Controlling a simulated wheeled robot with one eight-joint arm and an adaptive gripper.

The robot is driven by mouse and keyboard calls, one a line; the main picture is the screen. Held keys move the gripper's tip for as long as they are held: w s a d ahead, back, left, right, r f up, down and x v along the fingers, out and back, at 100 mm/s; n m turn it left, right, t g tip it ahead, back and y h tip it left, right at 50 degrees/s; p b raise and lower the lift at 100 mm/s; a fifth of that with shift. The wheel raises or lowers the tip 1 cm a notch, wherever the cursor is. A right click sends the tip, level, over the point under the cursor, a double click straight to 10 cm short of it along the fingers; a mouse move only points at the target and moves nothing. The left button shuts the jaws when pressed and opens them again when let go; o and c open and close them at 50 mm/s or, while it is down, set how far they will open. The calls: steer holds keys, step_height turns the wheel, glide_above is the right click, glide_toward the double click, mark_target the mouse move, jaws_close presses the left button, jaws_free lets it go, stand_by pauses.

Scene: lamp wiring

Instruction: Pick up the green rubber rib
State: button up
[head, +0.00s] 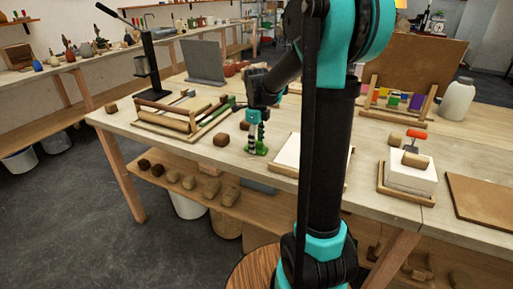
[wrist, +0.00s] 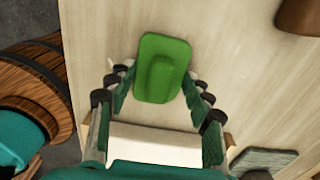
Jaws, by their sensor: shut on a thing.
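The green rubber rib (wrist: 160,68) is a flat green rounded plate with a raised middle grip, seen close up in the wrist view. My gripper (wrist: 161,75) has its fingertips on either side of it, shut on the rib. In the head view my gripper (head: 256,138) points down at the table's near side, with the green rib (head: 257,151) at its fingertips. The rib is at or just above the tabletop; I cannot tell whether it touches. The fingers hide part of it in the head view.
A brown block (head: 221,139) lies just left of my gripper. A white slab (head: 287,152) in a wooden frame is close on the right. A wooden tray with tools (head: 165,122) stands behind left. The table's front edge is near.

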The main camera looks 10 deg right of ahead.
mark_target(257, 141)
step_height(257, 141, up, 20)
stand_by(0.6)
